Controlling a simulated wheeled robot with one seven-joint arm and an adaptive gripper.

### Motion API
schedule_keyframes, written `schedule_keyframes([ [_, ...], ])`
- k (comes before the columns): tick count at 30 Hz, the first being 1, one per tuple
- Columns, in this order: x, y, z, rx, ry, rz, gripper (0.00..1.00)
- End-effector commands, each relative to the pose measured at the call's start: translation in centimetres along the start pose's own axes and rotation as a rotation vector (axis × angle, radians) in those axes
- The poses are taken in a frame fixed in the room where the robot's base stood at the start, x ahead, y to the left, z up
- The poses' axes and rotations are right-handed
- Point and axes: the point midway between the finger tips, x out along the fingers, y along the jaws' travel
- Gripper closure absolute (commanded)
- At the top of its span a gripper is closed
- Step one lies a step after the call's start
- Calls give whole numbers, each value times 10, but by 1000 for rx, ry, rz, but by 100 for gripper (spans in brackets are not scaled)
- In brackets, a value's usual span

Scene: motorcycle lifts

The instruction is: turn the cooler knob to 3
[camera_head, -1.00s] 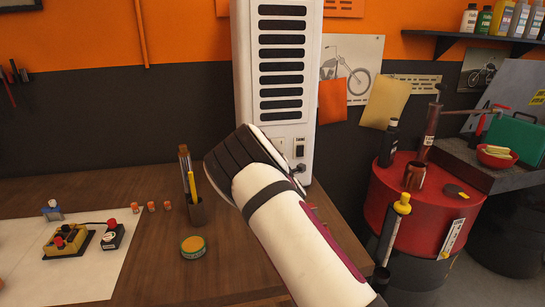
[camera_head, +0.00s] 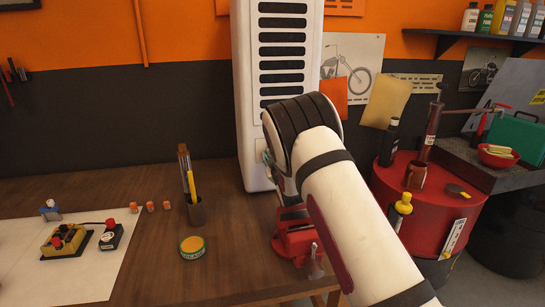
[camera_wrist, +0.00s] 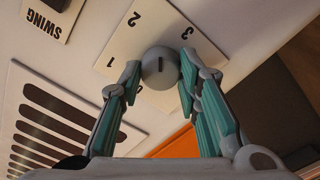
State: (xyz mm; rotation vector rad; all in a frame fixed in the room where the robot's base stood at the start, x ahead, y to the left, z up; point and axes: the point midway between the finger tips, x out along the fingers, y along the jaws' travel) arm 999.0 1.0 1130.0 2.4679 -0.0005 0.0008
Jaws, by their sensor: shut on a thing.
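The cooler (camera_head: 243,110) is a tall white unit with dark vent slots, standing against the wall at the back of the bench. In the wrist view, its round grey knob (camera_wrist: 160,72) sits on a white dial plate (camera_wrist: 121,42) marked 1, 2 and 3. In the head view, my gripper (camera_head: 267,160) is at the cooler's lower front, and my arm hides the knob.
A SWING switch (camera_wrist: 47,22) is near the knob. A red vice (camera_head: 296,238) stands under my arm. A pencil cup (camera_head: 196,210) and a round tin (camera_head: 192,247) stand left on the bench. A red drum (camera_head: 440,205) is at the right.

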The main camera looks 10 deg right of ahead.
Motion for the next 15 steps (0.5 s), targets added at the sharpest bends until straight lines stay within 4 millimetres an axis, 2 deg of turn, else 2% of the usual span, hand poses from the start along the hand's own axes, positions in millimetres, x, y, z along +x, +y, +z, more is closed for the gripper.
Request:
schedule_keyframes([
  [15,1,0,1,461,-1,2,97],
])
